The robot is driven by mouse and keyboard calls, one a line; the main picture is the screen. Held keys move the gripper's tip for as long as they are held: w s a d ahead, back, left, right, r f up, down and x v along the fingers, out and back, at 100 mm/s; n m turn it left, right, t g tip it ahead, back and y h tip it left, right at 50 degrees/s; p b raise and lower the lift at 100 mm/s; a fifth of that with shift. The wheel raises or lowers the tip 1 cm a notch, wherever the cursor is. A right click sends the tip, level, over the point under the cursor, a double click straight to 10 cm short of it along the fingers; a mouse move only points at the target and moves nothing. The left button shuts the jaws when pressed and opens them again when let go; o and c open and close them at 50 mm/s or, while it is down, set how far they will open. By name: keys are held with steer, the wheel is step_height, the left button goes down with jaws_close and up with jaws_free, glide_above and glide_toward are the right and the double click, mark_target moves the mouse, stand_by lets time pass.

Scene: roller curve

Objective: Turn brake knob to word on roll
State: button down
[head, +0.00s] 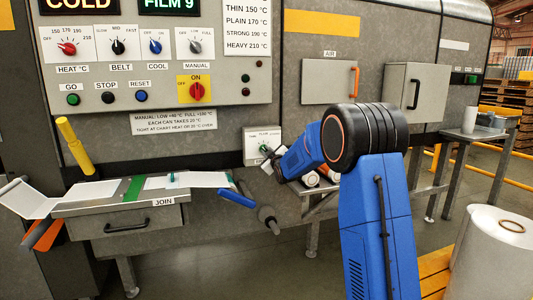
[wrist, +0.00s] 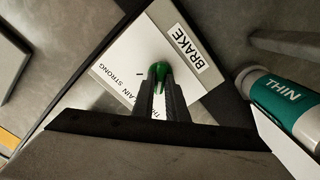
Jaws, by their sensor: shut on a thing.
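The brake knob (wrist: 159,70) is green and sits on a white dial plate (wrist: 120,65) labelled BRAKE (wrist: 187,48). The words STRONG and PLAIN show on the plate, with part of a word starting TH beside my fingers. My gripper (wrist: 158,84) is shut on the knob, its fingers on either side. I cannot tell which word the knob points to. The brake box (head: 263,138) also shows in the head view, left of my blue arm. A roll (wrist: 287,108) with a teal band reading THIN lies at the right in the wrist view.
The control panel (head: 150,100) with other knobs is above left. A join table (head: 105,205) with a drawer handle stands at the lower left. A white roll (head: 495,255) stands at the lower right. A grey bar (head: 268,217) juts out below the brake box.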

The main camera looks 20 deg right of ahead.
steer(key=c, duration=1.8)
jaws_free()
steer(key=shift+o, duration=0.2)
steer(key=s, duration=1.7)
steer(key=shift+s, duration=0.2)
steer(key=s+a+f+m+g, duration=0.2)
steer(key=s+f+g, duration=0.2)
steer(key=s, duration=1.3)
steer(key=s+a+f+m+g, duration=0.3)
steer(key=s+f+g, duration=0.1)
steer(key=s, duration=1.3)
steer(key=s+a+f+m+g, duration=0.2)
steer(key=s+f+m+g, duration=0.1)
steer(key=s, duration=1.5)
steer(key=shift+a+f+g, duration=0.25)
steer(key=shift+f+g, duration=0.45)
steer(key=shift+g, duration=0.4)
